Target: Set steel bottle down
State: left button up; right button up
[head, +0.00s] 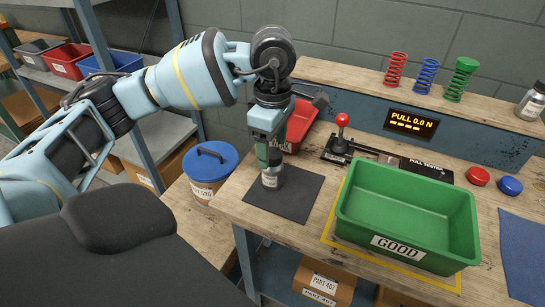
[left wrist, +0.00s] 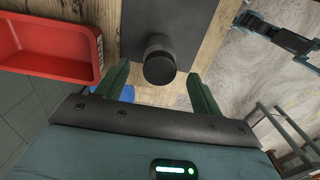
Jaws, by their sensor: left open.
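The steel bottle (head: 271,179), a small dark grey cylinder with a pale label, stands upright on the dark mat (head: 302,207) at the left end of the workbench. In the left wrist view its round dark top (left wrist: 159,58) shows between the fingers, and the dark mat (left wrist: 190,12) lies beyond it. My left gripper (head: 268,158) points down just above and around the bottle. Its two green fingers (left wrist: 160,88) are spread, with visible gaps on both sides of the bottle. My right gripper does not show.
A green GOOD bin (head: 407,243) stands right of the mat. A red bin (head: 300,122) sits close behind the left gripper, and a lever pull tester (head: 342,140) is to its right. A blue-lidded bucket (head: 210,168) stands left of the bench edge. Springs line the rear ledge.

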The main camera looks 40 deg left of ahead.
pick_arm(q)
notch_tip(320, 180, up, 7)
jog(key=shift+f, duration=0.1)
dwell(0.4)
